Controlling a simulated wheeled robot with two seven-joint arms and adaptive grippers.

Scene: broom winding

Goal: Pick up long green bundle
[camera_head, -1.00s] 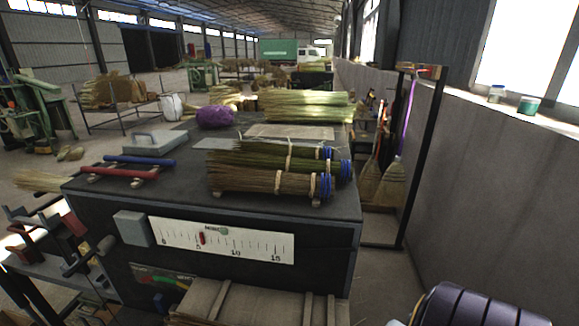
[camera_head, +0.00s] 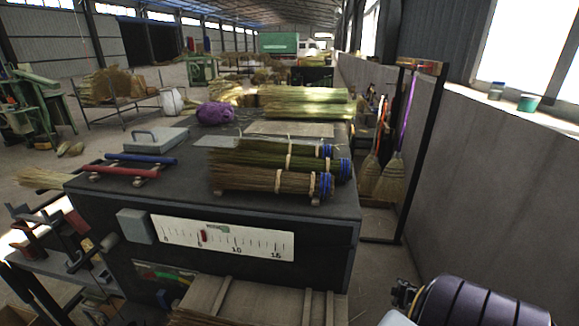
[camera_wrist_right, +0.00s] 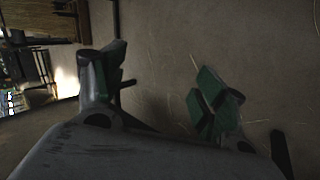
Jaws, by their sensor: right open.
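A long green bundle (camera_head: 305,101) lies flat at the far end of the dark table, with a paler upper layer and greener stalks below. My right gripper's fingers, with green pads, stand apart and empty in the right wrist view (camera_wrist_right: 165,78), over bare floor. In the head view my right arm is low at the bottom right, beside the table and well short of the bundle. My left gripper is not in view.
Several shorter tied bundles (camera_head: 275,168) with blue-bound ends lie stacked on the near part of the table (camera_head: 195,200). A black rack (camera_head: 420,160) with brooms stands right of the table, before a grey wall.

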